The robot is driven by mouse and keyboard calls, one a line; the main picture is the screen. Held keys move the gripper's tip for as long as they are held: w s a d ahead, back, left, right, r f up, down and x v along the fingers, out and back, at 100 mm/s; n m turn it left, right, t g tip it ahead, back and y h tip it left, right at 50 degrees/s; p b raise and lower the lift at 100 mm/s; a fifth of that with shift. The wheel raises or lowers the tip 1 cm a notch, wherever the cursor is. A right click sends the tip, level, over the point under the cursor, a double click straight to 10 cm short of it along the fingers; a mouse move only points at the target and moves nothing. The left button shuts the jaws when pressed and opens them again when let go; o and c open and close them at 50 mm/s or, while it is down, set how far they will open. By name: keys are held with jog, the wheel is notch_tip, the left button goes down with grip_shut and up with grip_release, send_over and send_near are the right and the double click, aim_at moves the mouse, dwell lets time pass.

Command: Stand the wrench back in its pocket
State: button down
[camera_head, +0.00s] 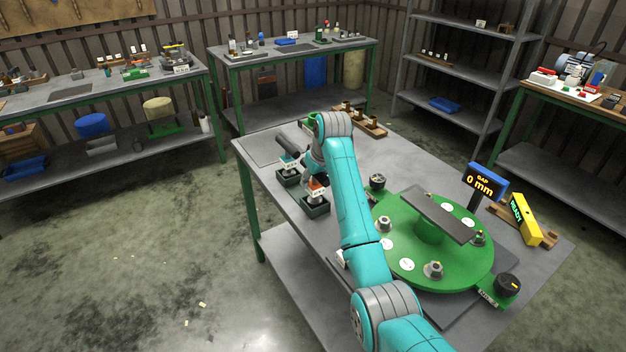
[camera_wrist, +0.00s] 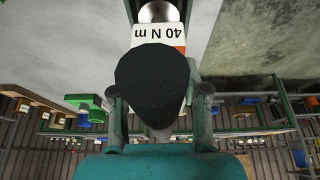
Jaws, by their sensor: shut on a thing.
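The wrench (camera_wrist: 159,80) is in my gripper (camera_wrist: 160,112). In the wrist view its black handle end faces the camera, between the two fingers, with a white "40 N m" label and an orange band beyond it. A round metal part shows at the top edge. In the head view the orange-banded wrench (camera_head: 317,190) stands at a dark pocket (camera_head: 315,208); whether it is fully seated cannot be told. My arm partly hides it and my gripper there.
A second dark pocket (camera_head: 288,179) with a white-labelled tool (camera_head: 287,161) stands just left. A green round fixture (camera_head: 450,268) with a grey bar (camera_head: 438,217) fills the table's right side. A "0 mm" display (camera_head: 484,182) and a yellow "READY" block (camera_head: 524,219) stand behind it.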

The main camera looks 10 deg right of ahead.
aim_at(322, 175)
jog(key=shift+f, duration=0.15)
jog(key=c, duration=0.6)
grip_release()
jog(key=shift+f, duration=0.1)
jog(key=v, duration=1.1)
jog(key=shift+s+r, duration=0.1)
jog(key=shift+r, duration=0.25)
jog(key=shift+s+d+r, duration=0.1)
jog(key=shift+s+r, duration=0.05)
jog(key=shift+r, duration=0.1)
